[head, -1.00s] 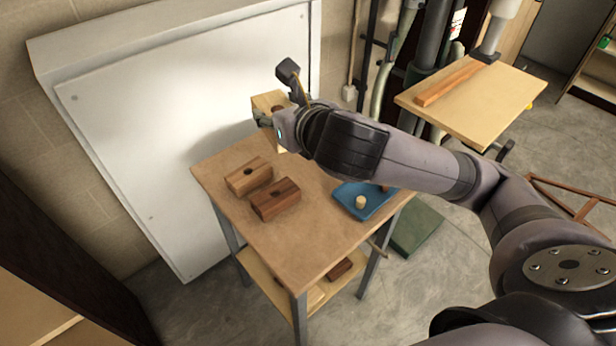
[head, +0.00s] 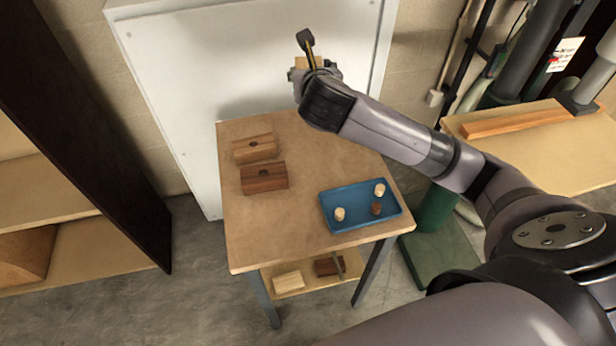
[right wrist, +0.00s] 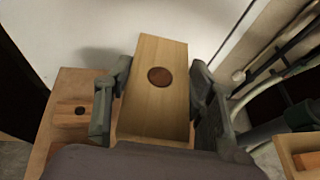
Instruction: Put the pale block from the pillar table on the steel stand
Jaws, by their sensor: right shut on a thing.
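The pale block (right wrist: 155,105), with a dark round plug in its top, is between the fingers of my right gripper (right wrist: 160,78) in the right wrist view. The gripper is shut on it. In the head view the right gripper (head: 318,76) is at the far edge of the steel-legged stand (head: 300,150), in front of a white panel. Only a small part of the pale block (head: 307,62) shows there, behind the gripper. How high it is above the stand's top is hard to tell. My left gripper is not in view.
A light brown block (head: 254,148) and a darker block (head: 264,178) lie on the stand's left. A blue tray (head: 335,221) with small plugs is at its front right. The pillar table (head: 555,160) at the right carries an orange-brown strip (head: 515,122). The stand's middle is clear.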

